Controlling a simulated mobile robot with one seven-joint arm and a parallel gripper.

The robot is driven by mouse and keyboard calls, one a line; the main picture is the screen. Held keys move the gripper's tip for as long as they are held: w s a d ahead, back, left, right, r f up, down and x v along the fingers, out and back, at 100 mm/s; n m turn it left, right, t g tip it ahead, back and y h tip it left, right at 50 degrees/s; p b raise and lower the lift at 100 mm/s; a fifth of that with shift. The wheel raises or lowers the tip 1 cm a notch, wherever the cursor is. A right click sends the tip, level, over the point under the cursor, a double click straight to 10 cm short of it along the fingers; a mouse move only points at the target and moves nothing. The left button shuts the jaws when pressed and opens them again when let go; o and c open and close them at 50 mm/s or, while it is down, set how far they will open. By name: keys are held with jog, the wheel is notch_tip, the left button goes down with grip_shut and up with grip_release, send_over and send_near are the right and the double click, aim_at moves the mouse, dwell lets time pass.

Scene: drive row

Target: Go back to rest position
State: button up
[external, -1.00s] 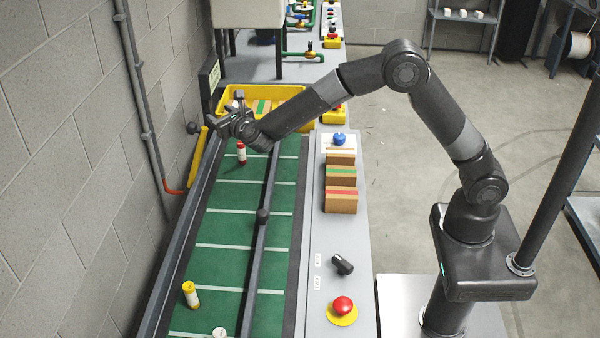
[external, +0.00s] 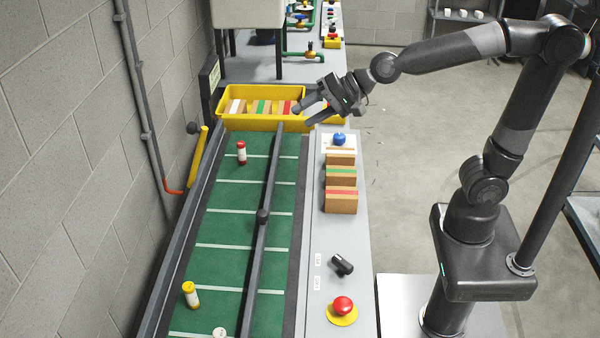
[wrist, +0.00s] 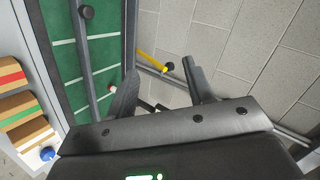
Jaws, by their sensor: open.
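My gripper (external: 304,113) is open and empty. It hangs in the air over the right end of the yellow bin and the near edge of the side panel. In the wrist view its two fingers (wrist: 165,90) are spread apart with nothing between them. My arm reaches up and back to the right from it. A red-and-white cylinder (external: 241,153) stands upright on the green conveyor (external: 230,230), left of and below the gripper. A yellow-and-white cylinder (external: 190,294) is on the near part of the conveyor, slightly tilted.
The yellow bin (external: 235,122) at the conveyor's far end holds several striped boxes. Cardboard boxes (external: 341,200) line the grey panel, with a blue knob (external: 339,138), a black switch (external: 342,265) and a red button (external: 343,305). Open floor lies to the right.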

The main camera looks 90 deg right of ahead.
jog(key=s+d+f+n+g, duration=0.1)
jog(key=s+f+n+g, duration=0.2)
jog(key=s, duration=0.9)
jog(key=s+d+f+n+g+h, duration=0.1)
jog(key=s+f+n+g, duration=0.1)
jog(key=s+f+n, duration=0.3)
jog(key=s+n, duration=0.4)
jog(key=s, duration=0.3)
jog(key=shift+s+f+n+g, duration=0.15)
jog(key=shift+n+g, duration=0.25)
